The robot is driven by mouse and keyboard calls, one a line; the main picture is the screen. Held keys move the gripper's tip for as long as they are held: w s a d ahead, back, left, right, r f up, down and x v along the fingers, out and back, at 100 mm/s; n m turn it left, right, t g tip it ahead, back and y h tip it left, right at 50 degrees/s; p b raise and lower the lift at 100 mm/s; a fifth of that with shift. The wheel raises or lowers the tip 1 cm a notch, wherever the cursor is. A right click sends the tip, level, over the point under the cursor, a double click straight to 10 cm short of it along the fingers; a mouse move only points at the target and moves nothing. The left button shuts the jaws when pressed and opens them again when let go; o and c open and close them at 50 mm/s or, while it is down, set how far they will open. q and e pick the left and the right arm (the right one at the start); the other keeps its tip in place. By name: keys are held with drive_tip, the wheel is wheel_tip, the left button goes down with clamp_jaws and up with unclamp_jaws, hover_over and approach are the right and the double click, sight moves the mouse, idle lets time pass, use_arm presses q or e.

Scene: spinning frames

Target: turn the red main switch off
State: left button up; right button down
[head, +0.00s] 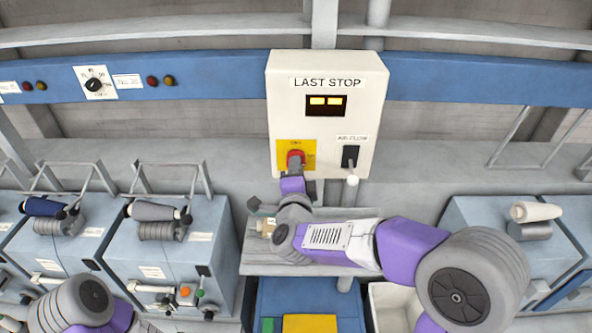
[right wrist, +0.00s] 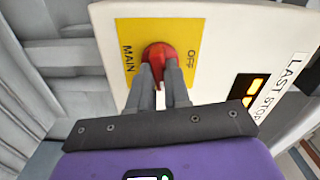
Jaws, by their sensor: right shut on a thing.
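The red main switch (head: 295,158) sits on a yellow plate (head: 310,147) at the lower left of a cream control box (head: 325,120). In the right wrist view the red knob (right wrist: 158,56) shows between the plate's MAIN and OFF lettering. My right gripper (head: 293,172) reaches up to the switch from below. Its two grey fingers (right wrist: 160,85) are shut on the red knob and hide part of it. I cannot tell which way the knob points. My left arm shows at the lower left, but its gripper is out of view.
An air-flow lever (head: 350,157) with a white ball end is just right of the switch. Two lit yellow windows (head: 326,101) show under the LAST STOP label. A grey shelf (head: 255,258) lies below, with machines carrying bobbins (head: 155,215) at both sides.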

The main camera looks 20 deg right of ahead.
drive_tip(key=n+p, duration=0.3)
drive_tip(key=n, duration=1.2)
drive_tip(key=shift+n, duration=0.3)
idle(0.4)
drive_tip(key=c, duration=1.1)
unclamp_jaws()
drive_tip(key=b+v, duration=0.1)
drive_tip(key=v, duration=0.6)
drive_tip(key=shift+s+a, duration=0.1)
drive_tip(key=shift+s, duration=0.2)
